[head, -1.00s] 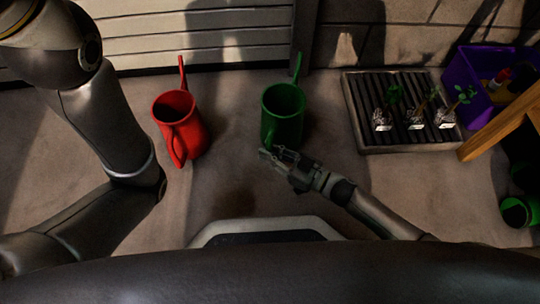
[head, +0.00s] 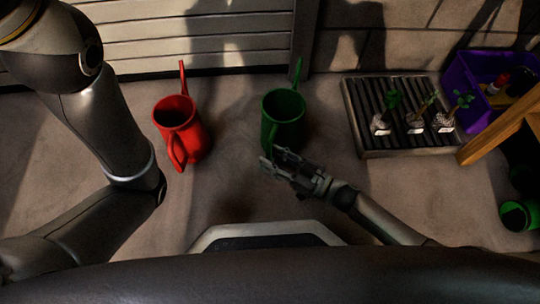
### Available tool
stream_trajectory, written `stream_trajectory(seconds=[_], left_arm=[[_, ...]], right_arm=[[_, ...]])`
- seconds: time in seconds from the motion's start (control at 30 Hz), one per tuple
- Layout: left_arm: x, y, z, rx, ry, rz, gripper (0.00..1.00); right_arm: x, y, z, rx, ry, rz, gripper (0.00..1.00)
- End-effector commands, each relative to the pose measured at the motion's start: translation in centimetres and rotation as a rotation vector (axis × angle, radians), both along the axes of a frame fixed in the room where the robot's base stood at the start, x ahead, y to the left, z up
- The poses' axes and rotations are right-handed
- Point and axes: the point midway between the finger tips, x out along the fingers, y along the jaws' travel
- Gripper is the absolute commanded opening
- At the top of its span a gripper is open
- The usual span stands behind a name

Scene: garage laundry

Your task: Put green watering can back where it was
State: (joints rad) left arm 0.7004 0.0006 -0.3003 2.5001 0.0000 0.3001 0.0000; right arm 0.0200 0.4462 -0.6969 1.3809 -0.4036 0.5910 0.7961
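The green watering can (head: 284,118) stands upright on the floor, its spout pointing up toward the back wall and its handle toward me. My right gripper (head: 270,160) is just in front of the can, near the base of its handle. Its fingers look spread apart, with nothing between them; whether a finger touches the can is hard to tell. A red watering can (head: 181,128) stands upright to the left of the green one, with a clear gap between them. My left arm comes in along the left side; its gripper is out of view.
A slatted tray (head: 364,139) with several small seedlings lies right of the green can. A purple crate (head: 461,77) and a wooden beam (head: 505,123) are at the far right, near a green pot (head: 514,216). Floor between the cans is free.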

Motion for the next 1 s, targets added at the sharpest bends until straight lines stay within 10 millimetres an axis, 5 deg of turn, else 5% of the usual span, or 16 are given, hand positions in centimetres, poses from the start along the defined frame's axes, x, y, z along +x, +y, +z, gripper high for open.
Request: stream_trajectory(seconds=[0.5, 0.9, 1.0], left_arm=[[0.0, 0.0, 4.5, 0.000, 0.001, 0.000, 0.40], [0.0, 0.0, 4.7, 0.000, 0.001, 0.000, 0.40], [0.0, 0.0, 4.7, 0.000, 0.001, 0.000, 0.40]], right_arm=[[-5.6, -8.2, 0.2, -0.002, 0.002, 0.000, 0.35], [-6.2, -9.2, 0.1, 0.000, -0.001, 0.000, 0.35], [-5.0, -8.4, 1.6, 0.016, -0.038, -0.006, 0.35]])
